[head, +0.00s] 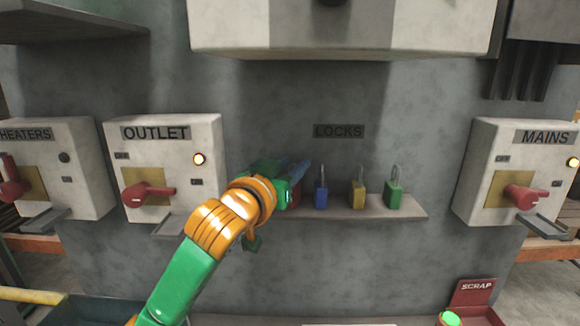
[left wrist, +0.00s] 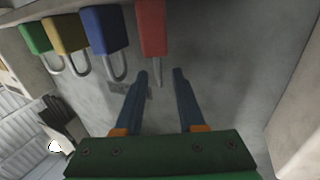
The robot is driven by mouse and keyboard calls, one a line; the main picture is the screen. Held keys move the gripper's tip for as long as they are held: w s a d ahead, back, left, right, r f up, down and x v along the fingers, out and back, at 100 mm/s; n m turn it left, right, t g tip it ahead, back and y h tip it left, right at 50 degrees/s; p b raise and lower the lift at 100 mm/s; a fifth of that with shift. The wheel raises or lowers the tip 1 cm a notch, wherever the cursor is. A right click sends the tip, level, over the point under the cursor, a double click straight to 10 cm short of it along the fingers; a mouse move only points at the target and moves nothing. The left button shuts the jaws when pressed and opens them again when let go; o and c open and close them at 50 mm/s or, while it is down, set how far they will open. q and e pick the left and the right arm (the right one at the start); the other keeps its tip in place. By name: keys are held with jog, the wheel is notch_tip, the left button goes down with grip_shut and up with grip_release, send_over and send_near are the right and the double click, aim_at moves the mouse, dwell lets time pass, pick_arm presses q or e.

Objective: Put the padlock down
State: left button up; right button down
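The red padlock (left wrist: 151,27) stands on the shelf (head: 355,213), at the left end of a row. In the head view it is mostly hidden behind my left gripper (head: 297,172). In the left wrist view the blue fingers of my left gripper (left wrist: 160,73) are apart, with the padlock's shackle between their tips and gaps on both sides. The blue padlock (head: 321,197), yellow padlock (head: 358,195) and green padlock (head: 393,195) stand to its right on the shelf. My right gripper is not in view.
The LOCKS label (head: 339,131) is on the wall above the shelf. The OUTLET box (head: 163,170) is to the left and the MAINS box (head: 515,170) to the right, both with red handles. A red SCRAP bin (head: 474,296) is low at right. A large box (head: 340,30) overhangs above.

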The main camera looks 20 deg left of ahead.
pick_arm(q)
jog(key=shift+s+r, duration=0.15)
jog(key=s+a+b, duration=0.1)
jog(key=s+b, duration=0.2)
jog(key=s, duration=0.8)
jog(key=shift+s+a, duration=0.15)
jog(key=shift+s, duration=0.2)
